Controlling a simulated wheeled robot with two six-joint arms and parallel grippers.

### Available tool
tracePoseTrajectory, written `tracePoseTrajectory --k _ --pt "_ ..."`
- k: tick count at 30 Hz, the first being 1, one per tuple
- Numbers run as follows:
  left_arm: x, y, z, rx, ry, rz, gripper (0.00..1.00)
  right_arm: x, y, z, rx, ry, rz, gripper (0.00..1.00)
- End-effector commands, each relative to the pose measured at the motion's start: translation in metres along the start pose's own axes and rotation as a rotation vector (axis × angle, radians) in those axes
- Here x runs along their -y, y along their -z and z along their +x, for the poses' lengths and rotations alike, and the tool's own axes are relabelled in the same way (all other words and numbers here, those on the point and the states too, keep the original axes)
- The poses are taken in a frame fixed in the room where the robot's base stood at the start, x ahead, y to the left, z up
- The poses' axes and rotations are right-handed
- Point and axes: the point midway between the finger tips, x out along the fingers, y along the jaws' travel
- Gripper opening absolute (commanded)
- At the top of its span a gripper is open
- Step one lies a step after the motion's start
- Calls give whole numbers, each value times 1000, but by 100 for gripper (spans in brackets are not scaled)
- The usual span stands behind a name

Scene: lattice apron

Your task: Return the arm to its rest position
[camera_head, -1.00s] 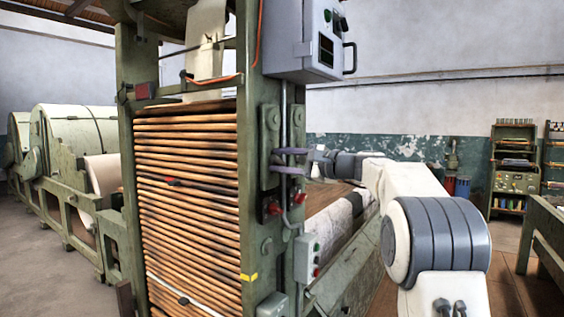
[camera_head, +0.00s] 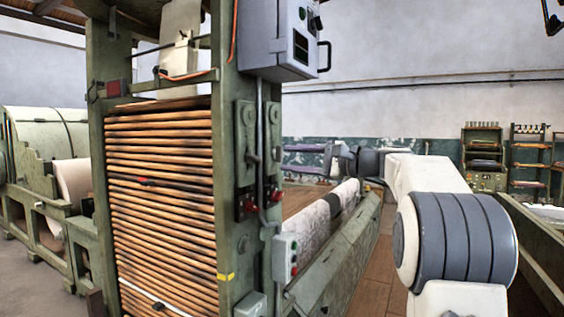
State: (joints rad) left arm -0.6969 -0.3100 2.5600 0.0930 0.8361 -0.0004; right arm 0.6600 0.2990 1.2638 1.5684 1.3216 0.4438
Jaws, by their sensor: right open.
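My right arm comes in from the lower right, with a white and grey link in front. My right gripper (camera_head: 296,158) is small and far off. Its two grey-purple fingers point left, one above the other with a gap between them, and it is open and empty. My left gripper is out of view.
A tall green frame holds a stack of wooden slats (camera_head: 160,200). A grey control box (camera_head: 276,38) hangs high on the post, and red knobs (camera_head: 250,206) stick out lower down. Shelves (camera_head: 483,160) stand at the far right. Brown floor is open beside the bed.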

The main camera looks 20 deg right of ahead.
Motion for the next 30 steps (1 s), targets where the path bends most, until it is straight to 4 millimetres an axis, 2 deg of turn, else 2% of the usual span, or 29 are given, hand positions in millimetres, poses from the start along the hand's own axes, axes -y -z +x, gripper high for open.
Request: tracePoseTrajectory --k 14,18,20,23,25,27,29,30 --pt "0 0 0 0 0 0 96 0 0 0 1 -1 0 46" --pt "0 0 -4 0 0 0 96 -16 -11 15 8 -53 -4 46" --pt "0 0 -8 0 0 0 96 -34 -23 30 18 -113 -12 46" --pt "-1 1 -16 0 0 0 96 -84 -55 61 43 -265 -47 46" --pt "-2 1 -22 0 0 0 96 -127 -83 77 71 -395 -92 46" --pt "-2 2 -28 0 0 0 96 -172 -113 85 106 -526 -154 46" --pt "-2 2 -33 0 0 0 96 -210 -138 85 143 -639 -220 46" --pt "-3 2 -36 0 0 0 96 -236 -155 82 173 -714 -270 46"
